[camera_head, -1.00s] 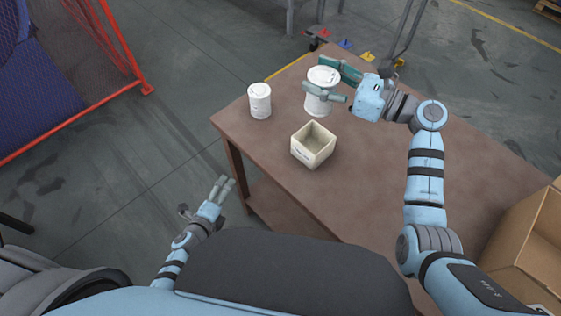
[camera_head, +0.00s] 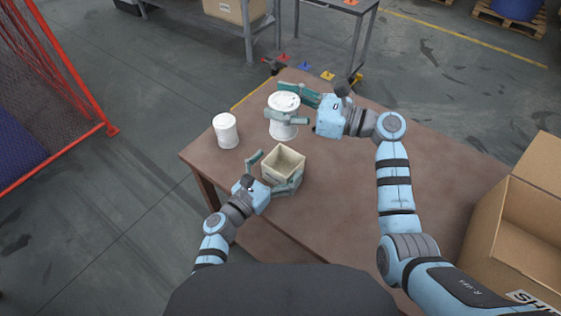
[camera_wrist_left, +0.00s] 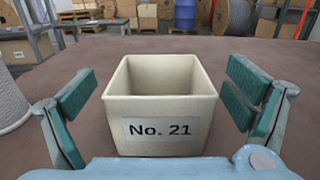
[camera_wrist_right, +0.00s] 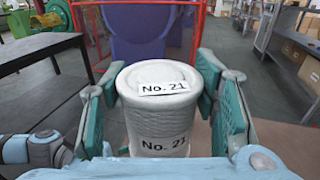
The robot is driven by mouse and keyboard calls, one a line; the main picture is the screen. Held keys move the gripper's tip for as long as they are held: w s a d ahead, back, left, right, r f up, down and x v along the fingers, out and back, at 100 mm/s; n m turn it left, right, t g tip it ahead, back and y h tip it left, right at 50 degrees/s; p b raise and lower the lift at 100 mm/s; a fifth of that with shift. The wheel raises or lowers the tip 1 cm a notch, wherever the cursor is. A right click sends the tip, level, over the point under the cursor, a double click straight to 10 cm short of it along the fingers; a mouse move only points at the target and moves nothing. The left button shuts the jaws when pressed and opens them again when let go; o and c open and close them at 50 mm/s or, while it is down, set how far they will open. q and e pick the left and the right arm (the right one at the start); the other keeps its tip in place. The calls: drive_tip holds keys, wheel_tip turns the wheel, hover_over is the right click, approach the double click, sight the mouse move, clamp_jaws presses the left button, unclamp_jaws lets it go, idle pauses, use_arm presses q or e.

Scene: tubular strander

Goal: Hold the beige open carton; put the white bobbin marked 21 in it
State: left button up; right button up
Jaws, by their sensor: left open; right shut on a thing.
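The beige open carton (camera_head: 284,162) stands on the brown table and looks empty. In the left wrist view the carton (camera_wrist_left: 160,120) shows a "No. 21" label. My left gripper (camera_head: 276,170) is open, its fingers on either side of the carton, with gaps to its walls in the left wrist view. The white bobbin marked 21 (camera_head: 284,117) is upright behind the carton. In the right wrist view the bobbin (camera_wrist_right: 158,110) shows "No. 21" on top and side. My right gripper (camera_head: 289,105) is shut on it. Whether its base touches the table is unclear.
A second, smaller white bobbin (camera_head: 226,131) stands near the table's left edge. A large open cardboard box (camera_head: 520,225) is at the right. The brown table (camera_head: 345,200) is clear to the right of the carton. Small coloured pieces (camera_head: 305,68) lie beyond the far edge.

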use_arm(q)
drive_tip(key=shift+x, duration=0.95)
drive_tip(key=shift+a, duration=0.1)
drive_tip(key=shift+c, duration=0.4)
drive_tip(key=c, duration=1.1)
drive_tip(key=shift+s, duration=0.1)
drive_tip(key=shift+c, duration=0.2)
use_arm(e)
drive_tip(key=shift+f, duration=4.8)
drive_tip(key=o, duration=1.3)
